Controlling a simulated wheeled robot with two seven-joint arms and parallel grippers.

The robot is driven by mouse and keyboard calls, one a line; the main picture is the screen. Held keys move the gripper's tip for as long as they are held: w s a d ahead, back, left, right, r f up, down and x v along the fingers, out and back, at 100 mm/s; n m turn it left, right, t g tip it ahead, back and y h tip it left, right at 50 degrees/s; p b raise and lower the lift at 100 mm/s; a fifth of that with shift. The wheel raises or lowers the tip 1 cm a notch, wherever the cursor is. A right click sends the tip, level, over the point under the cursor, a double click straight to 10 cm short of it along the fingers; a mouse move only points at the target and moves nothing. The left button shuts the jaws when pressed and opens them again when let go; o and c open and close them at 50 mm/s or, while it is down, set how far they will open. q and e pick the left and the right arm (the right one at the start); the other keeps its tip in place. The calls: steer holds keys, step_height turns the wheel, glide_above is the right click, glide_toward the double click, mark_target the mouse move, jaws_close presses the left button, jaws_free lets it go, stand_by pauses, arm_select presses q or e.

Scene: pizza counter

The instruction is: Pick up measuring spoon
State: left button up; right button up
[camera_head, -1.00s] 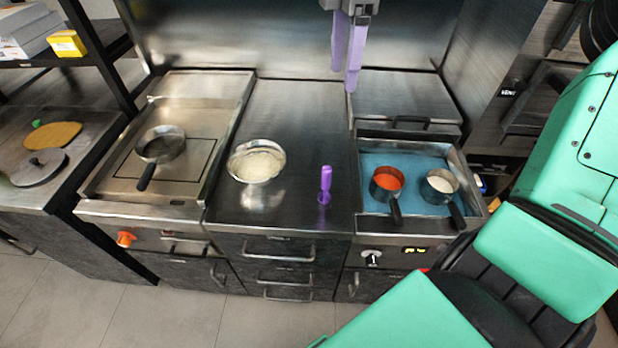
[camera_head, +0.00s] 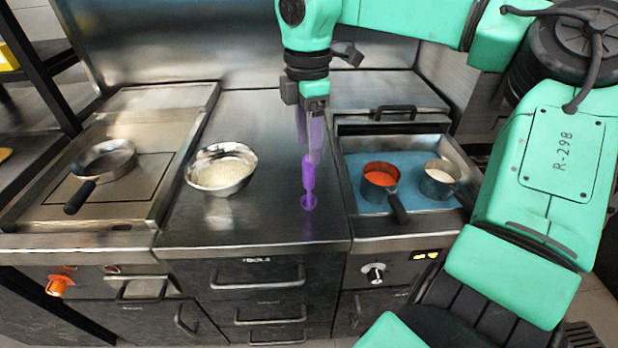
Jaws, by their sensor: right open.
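My left gripper is not in view.
A metal bowl of white grated food (camera_head: 222,169) stands left of the spoon. A pan (camera_head: 103,160) sits on the left cooktop. A blue-floored tray (camera_head: 365,208) on the right holds a pot of red sauce (camera_head: 381,181) and a pot of white contents (camera_head: 438,180).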

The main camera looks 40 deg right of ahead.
mark_target(309, 173)
steer(key=f, duration=0.2)
steer(key=f+p, duration=0.1)
steer(key=f, duration=0.3)
steer(key=shift+s+f+p, duration=0.25)
steer(key=shift+f+p, duration=0.05)
steer(key=shift+f, duration=0.55)
jaws_close()
